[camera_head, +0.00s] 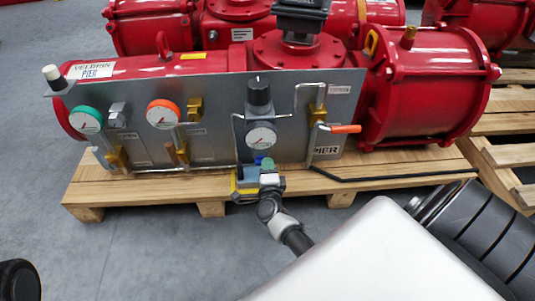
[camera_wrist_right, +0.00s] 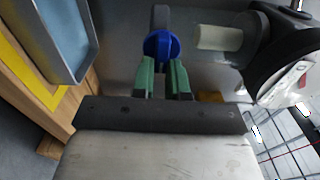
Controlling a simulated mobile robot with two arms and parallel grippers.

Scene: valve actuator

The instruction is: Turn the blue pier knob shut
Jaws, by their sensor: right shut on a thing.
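The blue knob (camera_wrist_right: 160,47) is a small round handle in the upper middle of the right wrist view. My right gripper (camera_wrist_right: 163,70) has its two green fingers closed on it, one on each side. In the head view a bit of the blue knob (camera_head: 258,160) shows just below the regulator's gauge, at the lower edge of the grey panel. My right gripper (camera_head: 267,165) reaches it there from the front and hides most of it. The knob's exact turn angle is hard to tell. My left gripper is not in view.
The grey panel (camera_head: 220,88) carries gauges, pipes and an orange-handled lever (camera_head: 345,129) right of the knob. A red actuator (camera_head: 415,90) lies behind it on a wooden pallet (camera_head: 130,190). A blue-grey tray-like part (camera_wrist_right: 60,35) is close left of the fingers in the wrist view.

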